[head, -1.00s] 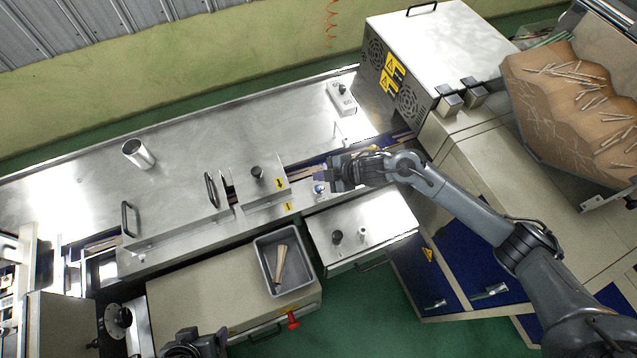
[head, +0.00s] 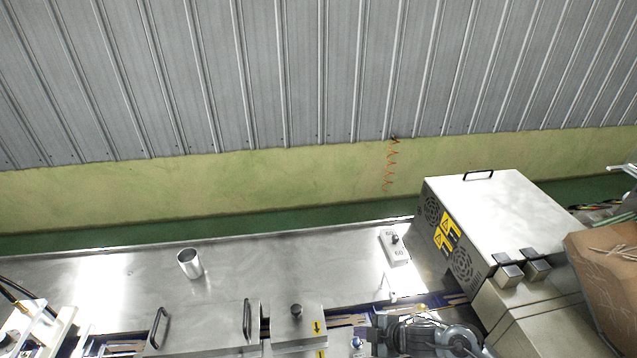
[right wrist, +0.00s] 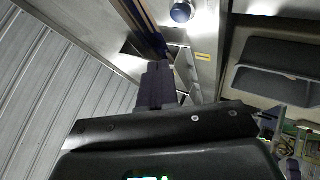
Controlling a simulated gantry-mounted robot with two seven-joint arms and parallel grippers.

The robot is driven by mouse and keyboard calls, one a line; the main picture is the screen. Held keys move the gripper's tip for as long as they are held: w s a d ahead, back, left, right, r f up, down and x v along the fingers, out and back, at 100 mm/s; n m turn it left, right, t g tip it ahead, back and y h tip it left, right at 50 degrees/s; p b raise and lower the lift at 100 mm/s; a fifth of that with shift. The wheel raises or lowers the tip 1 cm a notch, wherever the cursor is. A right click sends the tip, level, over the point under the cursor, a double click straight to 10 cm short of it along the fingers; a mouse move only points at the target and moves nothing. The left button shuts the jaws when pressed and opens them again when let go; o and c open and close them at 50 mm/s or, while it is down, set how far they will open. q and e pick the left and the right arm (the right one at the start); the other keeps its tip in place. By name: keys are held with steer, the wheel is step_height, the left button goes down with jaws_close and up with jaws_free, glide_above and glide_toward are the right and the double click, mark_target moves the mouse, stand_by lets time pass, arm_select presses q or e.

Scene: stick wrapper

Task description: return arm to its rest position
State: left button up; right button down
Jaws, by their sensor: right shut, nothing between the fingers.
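My right gripper (head: 371,335) is at the bottom edge of the head view, over the front of the steel machine (head: 130,280). In the right wrist view its dark fingers (right wrist: 158,85) are together with nothing between them. A round blue-tinted knob (head: 356,342) is close to the gripper in the head view. It also shows at the top of the right wrist view (right wrist: 181,12). Most of my right arm is cut off below the head view. My left gripper is not in view.
A steel box with warning labels (head: 500,215) stands right of my right gripper. A brown carton with sticks (head: 610,265) is at the right edge. A metal cup (head: 190,263) and a small switch box (head: 395,247) stand on the steel top, which is otherwise largely clear.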

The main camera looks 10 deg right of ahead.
steer(key=s+a+f+g+y+p, duration=0.1)
steer(key=s+a+f+g+p, duration=0.3)
steer(key=s, duration=0.6)
steer(key=s+a+r+m+t+p, duration=0.3)
steer(key=s+a+r+m, duration=0.1)
steer(key=s+a, duration=0.45)
steer(key=s+d+r+m+h+p, duration=0.2)
steer(key=s+d+r+m+h, duration=0.1)
steer(key=s+d+r+m, duration=0.2)
steer(key=s+d+r+m+g+h+p, duration=0.1)
steer(key=s+d+r+m+h, duration=0.3)
steer(key=d+r, duration=0.5)
steer(key=shift+s+d+r+m+g+p, duration=0.35)
steer(key=shift+s+d+m, duration=0.1)
steer(key=shift+d+m, duration=0.9)
